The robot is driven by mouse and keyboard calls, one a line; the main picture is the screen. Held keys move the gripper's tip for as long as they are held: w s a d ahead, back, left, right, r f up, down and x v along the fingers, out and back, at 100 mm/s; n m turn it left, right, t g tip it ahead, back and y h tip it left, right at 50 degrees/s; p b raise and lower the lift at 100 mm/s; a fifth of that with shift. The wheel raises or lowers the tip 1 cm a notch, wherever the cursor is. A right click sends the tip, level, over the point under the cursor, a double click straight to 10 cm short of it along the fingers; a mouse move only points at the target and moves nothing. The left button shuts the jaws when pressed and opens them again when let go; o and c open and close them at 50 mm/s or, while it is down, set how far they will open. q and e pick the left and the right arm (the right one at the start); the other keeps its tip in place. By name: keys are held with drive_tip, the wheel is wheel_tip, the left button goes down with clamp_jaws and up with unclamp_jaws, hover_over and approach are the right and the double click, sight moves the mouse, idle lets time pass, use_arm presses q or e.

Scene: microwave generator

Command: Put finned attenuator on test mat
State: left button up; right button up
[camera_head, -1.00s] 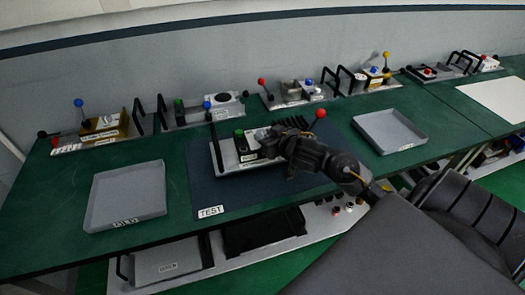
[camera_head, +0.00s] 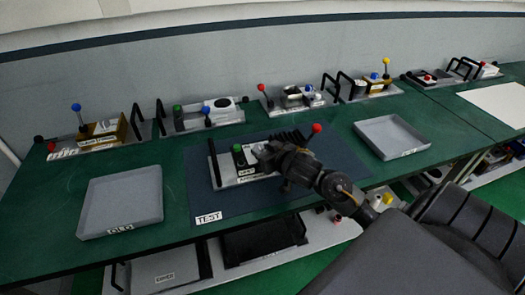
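The finned attenuator (camera_head: 229,182) is a light plate with a black handle at its left, a green knob on a dark block, black fins and a red-ball lever. It is over the middle of the dark blue test mat (camera_head: 250,203), which bears a TEST label. Whether its base touches the mat is hard to tell. My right gripper (camera_head: 267,158) reaches in from the right over the unit's middle and seems shut on it. The fingertips are mostly hidden by the dark wrist. My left gripper is out of view.
A grey tray (camera_head: 88,208) lies left of the mat and another grey tray (camera_head: 383,120) lies right of it. Several similar units with handles and coloured knobs stand along the wall, including one with a blue ball (camera_head: 76,107). A shelf with more items is below the bench.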

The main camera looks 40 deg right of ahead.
drive_tip(key=o, duration=0.4)
drive_tip(key=shift+c, duration=0.2)
drive_tip(key=shift+r, duration=0.1)
drive_tip(key=shift+s+r, duration=0.1)
drive_tip(key=shift+s, duration=0.05)
drive_tip(key=p+v, duration=0.6)
drive_tip(key=v, duration=0.5)
drive_tip(key=shift+s, duration=0.4)
drive_tip(key=shift+a, duration=0.1)
